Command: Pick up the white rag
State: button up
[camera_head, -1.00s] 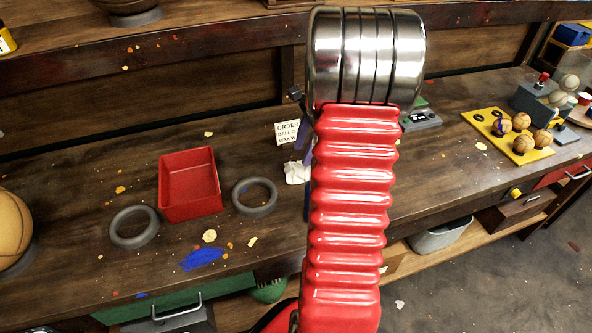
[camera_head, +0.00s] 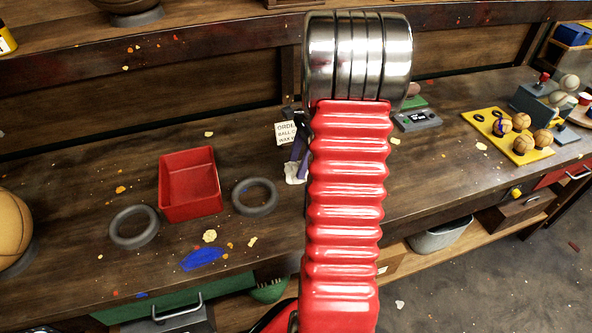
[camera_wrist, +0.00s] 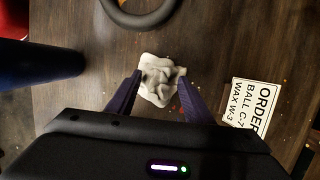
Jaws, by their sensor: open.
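The white rag (camera_wrist: 160,76) lies crumpled on the dark wooden bench in the wrist view. My gripper (camera_wrist: 156,88) is open, with its two purple fingers on either side of the rag's near part. I cannot tell whether the fingers touch the rag. In the head view a small part of the rag (camera_head: 293,179) shows beside my red arm. One purple finger of my gripper (camera_head: 298,150) shows just above it, and my arm hides the rest.
A white order card (camera_wrist: 252,106) lies right of the rag. A grey ring (camera_head: 255,197) and a red open box (camera_head: 190,184) stand to the left. A dark blue cylindrical thing (camera_wrist: 35,65) is at left in the wrist view. A yellow tray (camera_head: 524,149) with several balls is far right.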

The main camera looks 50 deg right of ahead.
aim_at(299, 160)
dwell(0.3)
jog(key=c, duration=1.1)
jog(key=shift+r, duration=0.1)
jog(key=shift+c, duration=0.2)
notch_tip(299, 160, up, 10)
jog(key=shift+f, duration=0.1)
jog(key=o, duration=0.5)
jog(key=c, duration=0.4)
